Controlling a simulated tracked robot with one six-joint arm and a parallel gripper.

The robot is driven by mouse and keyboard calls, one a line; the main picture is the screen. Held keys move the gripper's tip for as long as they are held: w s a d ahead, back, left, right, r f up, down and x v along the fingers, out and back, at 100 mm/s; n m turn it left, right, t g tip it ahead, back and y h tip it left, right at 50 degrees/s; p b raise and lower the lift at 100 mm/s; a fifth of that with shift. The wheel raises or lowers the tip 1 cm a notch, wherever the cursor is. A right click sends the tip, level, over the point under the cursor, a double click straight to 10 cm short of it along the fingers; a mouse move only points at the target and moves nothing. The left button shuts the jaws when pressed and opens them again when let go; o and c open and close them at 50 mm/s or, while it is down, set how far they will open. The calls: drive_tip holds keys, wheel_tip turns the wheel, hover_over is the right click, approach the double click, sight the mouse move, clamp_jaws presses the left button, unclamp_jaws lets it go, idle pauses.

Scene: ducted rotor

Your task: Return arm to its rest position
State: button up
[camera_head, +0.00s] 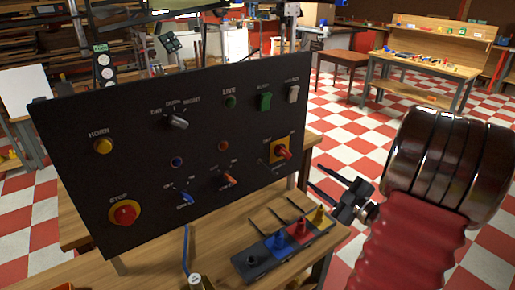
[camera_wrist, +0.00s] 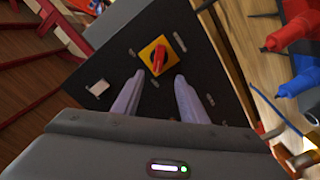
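My gripper (camera_head: 316,177) is at the end of my red and dark arm, to the right of the black control panel (camera_head: 140,130). In the wrist view my gripper (camera_wrist: 159,76) has its two fingers apart with nothing between them. The fingers point toward the panel (camera_wrist: 105,72). A red rotary switch on a yellow plate (camera_wrist: 159,56) shows just past the fingertips; it also shows at the panel's right side in the head view (camera_head: 282,152). I see a clear gap between my gripper and the panel in the head view.
A dark rack (camera_head: 258,262) with blue, red and yellow plugs stands on the wooden table (camera_head: 150,272) below my gripper. A workbench (camera_head: 430,65) stands at the back right. The checkered floor between is mostly clear.

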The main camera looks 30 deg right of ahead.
drive_tip(key=shift+f, duration=0.1)
drive_tip(key=s+d+f+m+g+h, duration=0.7)
drive_tip(key=d+f+m+g+h, duration=0.15)
drive_tip(key=d+f, duration=0.25)
drive_tip(key=s+a+r+g+y, duration=0.1)
drive_tip(key=a+r, duration=0.4)
drive_tip(key=a, duration=1.1)
drive_tip(key=a+r+g+y, duration=0.1)
drive_tip(key=a+r+y, duration=0.3)
drive_tip(key=a, duration=1.2)
drive_tip(key=s+a+r+g+y, duration=0.1)
drive_tip(key=a+r, duration=0.4)
drive_tip(key=a, duration=1.1)
drive_tip(key=shift+s+a+r+m+g+y, duration=0.35)
drive_tip(key=shift+r+m+g+y, duration=0.1)
drive_tip(key=shift+y, duration=0.5)
